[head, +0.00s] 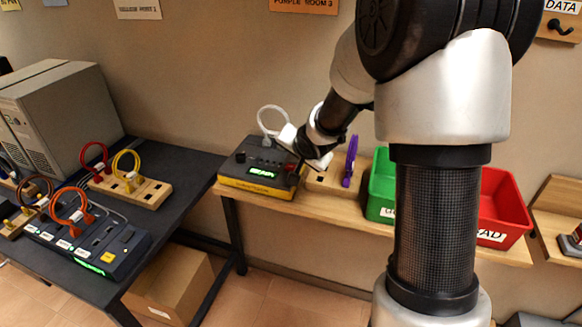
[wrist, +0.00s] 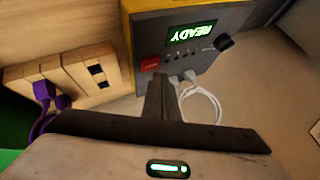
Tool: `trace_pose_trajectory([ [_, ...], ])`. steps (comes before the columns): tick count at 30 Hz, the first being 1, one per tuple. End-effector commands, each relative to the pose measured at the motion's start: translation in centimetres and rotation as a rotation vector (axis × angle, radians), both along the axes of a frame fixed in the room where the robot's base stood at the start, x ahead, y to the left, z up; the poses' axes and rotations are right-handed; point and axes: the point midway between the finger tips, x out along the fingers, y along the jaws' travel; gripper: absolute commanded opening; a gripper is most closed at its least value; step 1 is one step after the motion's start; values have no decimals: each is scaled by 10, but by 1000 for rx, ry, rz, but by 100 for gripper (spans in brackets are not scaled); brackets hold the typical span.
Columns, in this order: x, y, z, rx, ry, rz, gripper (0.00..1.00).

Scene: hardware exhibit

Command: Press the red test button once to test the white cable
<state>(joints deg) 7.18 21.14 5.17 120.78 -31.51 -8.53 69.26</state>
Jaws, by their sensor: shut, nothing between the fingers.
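The cable tester (head: 258,189), a dark box with a yellow base, sits on the wooden shelf; its green display reads READY in the wrist view (wrist: 192,35). The red test button (wrist: 149,64) is on its top face beside the display. The white cable (wrist: 205,103) is plugged into the tester and loops up from it; it also shows in the head view (head: 267,113). My gripper (wrist: 163,85) is shut and empty, its fingertips close to the red button. I cannot tell whether they touch the tester. In the head view my gripper (head: 300,170) partly hides the button area.
A wooden block holds a purple cable (head: 350,160) just right of the tester. Green (head: 381,188) and red (head: 503,205) bins stand further right. A dark table (head: 170,215) at left carries a computer case (head: 62,110) and cable racks.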

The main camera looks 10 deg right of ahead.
Motion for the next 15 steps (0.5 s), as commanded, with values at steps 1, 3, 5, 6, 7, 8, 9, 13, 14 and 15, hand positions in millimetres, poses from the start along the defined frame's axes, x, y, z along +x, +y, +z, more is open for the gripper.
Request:
trace_pose_trajectory([
  [1, 0, 0, -2, 1, 0, -1, 0],
  [3, 0, 0, -5, 1, 1, 0, 0],
  [5, 0, 0, -8, 0, 1, 1, 0],
  [6, 0, 0, -9, 0, 0, 0, 0],
  [7, 0, 0, -9, 0, 0, 0, 0],
  [8, 0, 0, -9, 0, 0, 0, 0],
  [9, 0, 0, -9, 1, 0, -1, 0],
  [13, 0, 0, -8, 0, 0, 0, 0],
  [14, 0, 0, -8, 0, 0, 0, 0],
  [15, 0, 0, -8, 0, 0, 0, 0],
])
